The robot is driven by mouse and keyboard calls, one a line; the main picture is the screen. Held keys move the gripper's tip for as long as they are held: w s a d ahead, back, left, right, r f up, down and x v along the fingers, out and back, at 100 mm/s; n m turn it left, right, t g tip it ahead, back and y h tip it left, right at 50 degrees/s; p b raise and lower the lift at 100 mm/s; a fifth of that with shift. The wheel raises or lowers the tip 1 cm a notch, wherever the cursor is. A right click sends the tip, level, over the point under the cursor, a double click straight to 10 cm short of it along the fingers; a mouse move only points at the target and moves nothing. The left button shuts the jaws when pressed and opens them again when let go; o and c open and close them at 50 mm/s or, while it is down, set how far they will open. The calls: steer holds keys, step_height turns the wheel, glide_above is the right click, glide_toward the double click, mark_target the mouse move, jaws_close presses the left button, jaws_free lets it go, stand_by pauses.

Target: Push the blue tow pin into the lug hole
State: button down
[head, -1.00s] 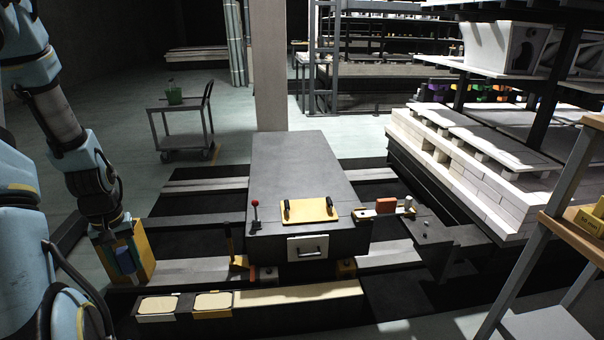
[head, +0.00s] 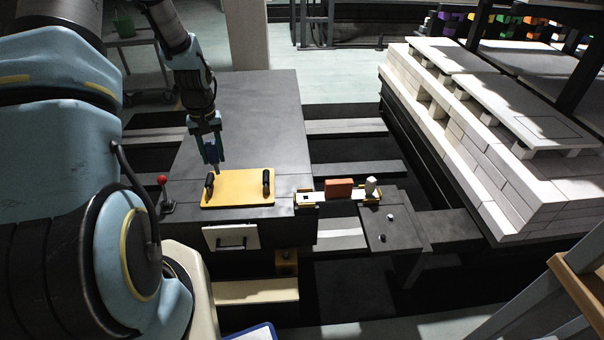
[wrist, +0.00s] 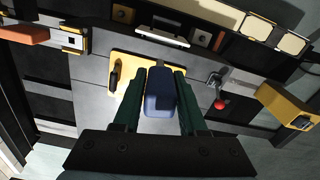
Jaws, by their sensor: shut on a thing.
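The blue tow pin (wrist: 160,97) is between the two green fingers of my gripper (wrist: 160,78). In the head view my gripper (head: 208,150) points down with the pin (head: 212,154), above the far left part of the yellow plate. A pale piece with a small dark square opening (head: 306,196), which looks like the lug hole, sits at the right edge of the grey car top (head: 250,110). It also shows at the upper left of the wrist view (wrist: 72,41). My gripper is well left of it, and the pin is apart from it.
The yellow plate (head: 238,196) has two black handles standing up. A red-knobbed lever (head: 164,190) stands left of it. An orange block (head: 339,188) and a white block (head: 371,186) lie right of the opening. Stacked white bricks (head: 480,150) fill the right.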

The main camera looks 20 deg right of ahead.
steer(key=d+f+m+b, duration=0.1)
steer(key=d+f+b, duration=0.3)
steer(key=d, duration=1)
steer(key=d+f+m+b, duration=0.1)
steer(key=d+f+b, duration=0.4)
steer(key=d+f, duration=0.4)
steer(key=d, duration=0.4)
steer(key=shift+s+d, duration=0.35)
steer(key=shift+s+r, duration=0.1)
step_height(320, 180, down, 6)
steer(key=b, duration=0.3)
steer(key=shift+f+b, duration=1.7)
steer(key=shift+f, duration=1.1)
steer(key=shift+a, duration=0.1)
steer(key=shift+c, duration=1)
jaws_free()
